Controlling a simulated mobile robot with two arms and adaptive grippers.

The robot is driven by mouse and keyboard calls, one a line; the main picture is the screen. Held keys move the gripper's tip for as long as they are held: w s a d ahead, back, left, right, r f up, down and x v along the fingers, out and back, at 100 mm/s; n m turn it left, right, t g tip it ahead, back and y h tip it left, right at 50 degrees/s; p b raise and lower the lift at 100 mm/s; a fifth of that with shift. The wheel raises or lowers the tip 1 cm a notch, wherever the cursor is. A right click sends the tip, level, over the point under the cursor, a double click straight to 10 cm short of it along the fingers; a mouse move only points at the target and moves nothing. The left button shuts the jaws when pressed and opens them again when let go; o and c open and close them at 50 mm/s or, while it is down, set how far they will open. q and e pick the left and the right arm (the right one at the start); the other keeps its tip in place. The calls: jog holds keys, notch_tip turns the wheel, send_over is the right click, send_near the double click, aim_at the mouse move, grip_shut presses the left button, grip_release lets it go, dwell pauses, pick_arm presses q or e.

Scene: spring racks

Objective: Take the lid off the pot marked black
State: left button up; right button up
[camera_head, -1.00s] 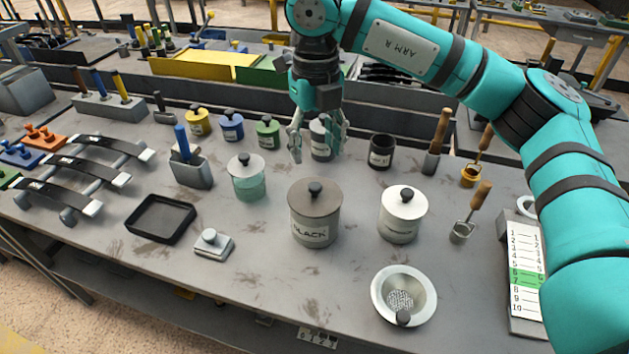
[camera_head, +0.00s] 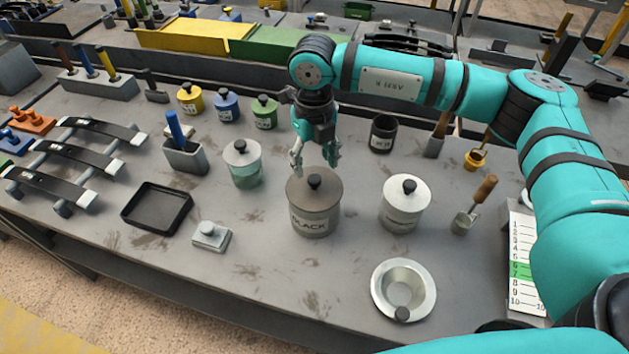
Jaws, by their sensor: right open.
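The pot marked BLACK (camera_head: 314,219) stands upright near the middle of the table. Its dark grey-brown lid (camera_head: 298,187) sits on top with a black knob (camera_head: 314,181) at the centre. My right gripper (camera_head: 315,168) points down with its fingers apart, just above and behind the knob in the picture. Nothing is between the fingers that I can see, and I cannot tell the exact gap to the knob. My left gripper is not in view.
A white lidded pot (camera_head: 403,207) stands right of the black pot, a glass-green lidded jar (camera_head: 243,165) to its left. A metal bowl (camera_head: 380,290) is at front right, a black tray (camera_head: 157,208) at left. Table space directly in front of the pot is clear.

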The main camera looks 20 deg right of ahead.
aim_at(314, 178)
jog(key=shift+s+f+p, duration=0.25)
jog(key=shift+f+p, duration=0.4)
jog(key=shift+f, duration=0.15)
notch_tip(314, 178, down, 4)
jog(key=shift+r+p, duration=0.15)
jog(key=shift+p, duration=0.7)
jog(key=shift+w+f, duration=0.1)
jog(key=shift+f, duration=0.15)
jog(key=shift+c, duration=0.6)
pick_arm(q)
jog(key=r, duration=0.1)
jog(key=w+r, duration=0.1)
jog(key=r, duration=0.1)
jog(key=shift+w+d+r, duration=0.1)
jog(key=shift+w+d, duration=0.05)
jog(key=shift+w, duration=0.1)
pick_arm(e)
grip_shut()
